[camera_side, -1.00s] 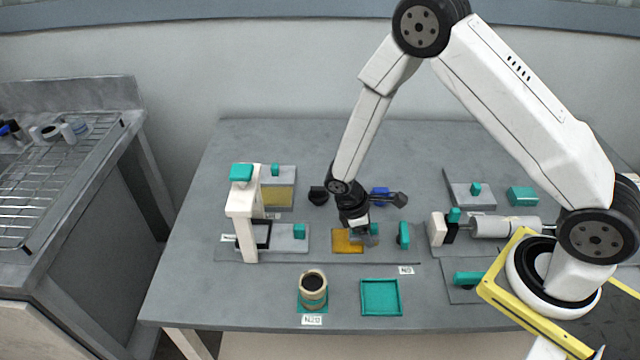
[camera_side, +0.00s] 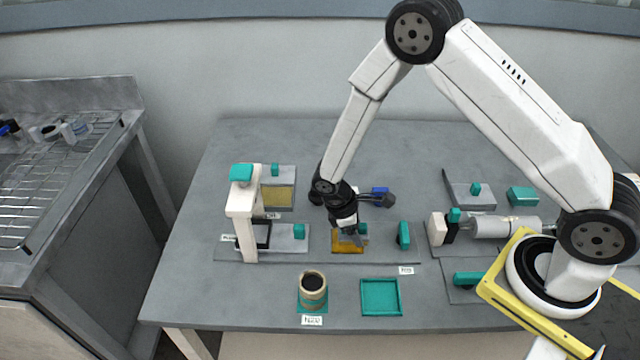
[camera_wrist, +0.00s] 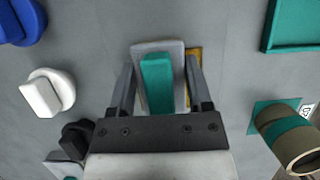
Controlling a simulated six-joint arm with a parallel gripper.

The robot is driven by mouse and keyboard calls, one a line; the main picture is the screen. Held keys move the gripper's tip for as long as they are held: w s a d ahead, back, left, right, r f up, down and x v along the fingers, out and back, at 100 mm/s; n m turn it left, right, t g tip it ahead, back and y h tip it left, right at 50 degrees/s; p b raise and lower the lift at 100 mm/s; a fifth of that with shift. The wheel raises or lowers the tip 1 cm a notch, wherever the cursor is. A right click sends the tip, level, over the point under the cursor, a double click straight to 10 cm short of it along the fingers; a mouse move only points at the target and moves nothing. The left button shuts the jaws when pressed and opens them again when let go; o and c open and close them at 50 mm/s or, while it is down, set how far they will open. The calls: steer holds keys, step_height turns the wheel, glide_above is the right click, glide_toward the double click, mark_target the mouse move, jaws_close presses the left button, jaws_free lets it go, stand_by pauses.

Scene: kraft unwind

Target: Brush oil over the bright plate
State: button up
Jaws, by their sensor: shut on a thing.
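My gripper (camera_side: 352,236) is shut on a grey pad with a teal handle, with one finger on each side. In the wrist view the teal handle (camera_wrist: 158,80) stands on the grey pad (camera_wrist: 175,47) between my fingers (camera_wrist: 160,90). An amber plate (camera_side: 341,249) lies flat on the work surface, right under the pad. In the wrist view only a strip of the amber plate (camera_wrist: 196,52) shows along the pad's right side. The pad hides the rest, and I cannot tell whether it touches the plate. A cup with dark contents (camera_side: 313,284) stands on a teal mat.
A teal tray (camera_side: 381,312) lies right of the cup. A white upright frame (camera_side: 245,215) stands left of the plate, and a teal block (camera_side: 403,235) stands to its right. Behind are a yellow-faced plate (camera_side: 278,198) and a blue item (camera_side: 380,190). A grey roller (camera_side: 500,226) lies at right.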

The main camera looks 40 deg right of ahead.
mark_target(334, 239)
steer(key=shift+w+a, duration=0.1)
steer(key=shift+w, duration=0.05)
steer(key=shift+w+a, duration=0.75)
steer(key=shift+a, duration=0.05)
steer(key=shift+w+a, duration=0.9)
steer(key=shift+s+d, duration=0.9)
steer(key=shift+s+d, duration=0.1)
steer(key=shift+s+d, duration=0.75)
steer(key=shift+s, duration=0.05)
